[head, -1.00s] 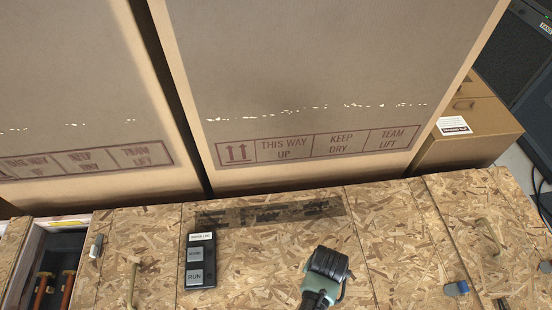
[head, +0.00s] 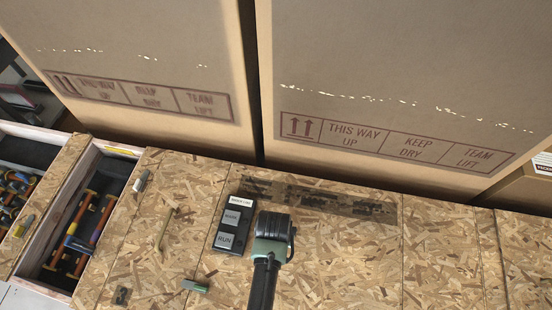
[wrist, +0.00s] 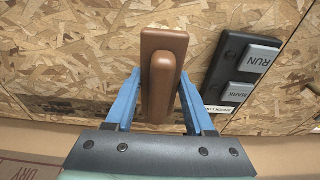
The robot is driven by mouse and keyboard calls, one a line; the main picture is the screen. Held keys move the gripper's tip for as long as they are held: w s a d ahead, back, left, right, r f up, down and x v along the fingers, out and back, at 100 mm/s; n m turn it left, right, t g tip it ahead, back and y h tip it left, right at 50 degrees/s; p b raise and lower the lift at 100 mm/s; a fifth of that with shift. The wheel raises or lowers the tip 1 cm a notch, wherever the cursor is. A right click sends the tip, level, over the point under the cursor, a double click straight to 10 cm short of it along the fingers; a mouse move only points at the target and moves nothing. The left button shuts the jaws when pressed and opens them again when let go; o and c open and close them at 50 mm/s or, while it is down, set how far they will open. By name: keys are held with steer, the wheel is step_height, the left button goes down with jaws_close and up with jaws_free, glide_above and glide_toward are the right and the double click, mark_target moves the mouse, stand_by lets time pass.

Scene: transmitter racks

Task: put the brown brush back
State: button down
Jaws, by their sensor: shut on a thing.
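The brown brush (wrist: 162,75) shows in the wrist view, held between the two blue fingers of my gripper (wrist: 160,95). Its rounded brown handle faces the camera, with a flat brown block behind it. Bare wood panel lies behind the brush. In the head view my gripper (head: 273,235) is over the chipboard top, just right of the black switch box; the brush is hidden there by my arm. I cannot tell whether the brush touches the panel.
The black box with RUN and MARK buttons (head: 234,226) sits on the chipboard top (head: 350,260). Open compartments with tools (head: 85,235) lie at the left. Large cardboard boxes (head: 400,100) stand along the back. The chipboard right of my gripper is clear.

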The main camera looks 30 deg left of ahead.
steer(key=shift+f+b, duration=0.45)
steer(key=shift+f, duration=1.85)
steer(key=shift+f, duration=0.2)
steer(key=shift+c, duration=1.3)
jaws_free()
steer(key=shift+r, duration=0.1)
steer(key=r+p, duration=0.1)
steer(key=r, duration=0.3)
steer(key=s+r, duration=0.1)
steer(key=r, duration=0.3)
steer(key=r+p, duration=0.1)
steer(key=r, duration=0.3)
steer(key=shift+s+d+p, duration=0.3)
steer(key=shift+s, duration=0.05)
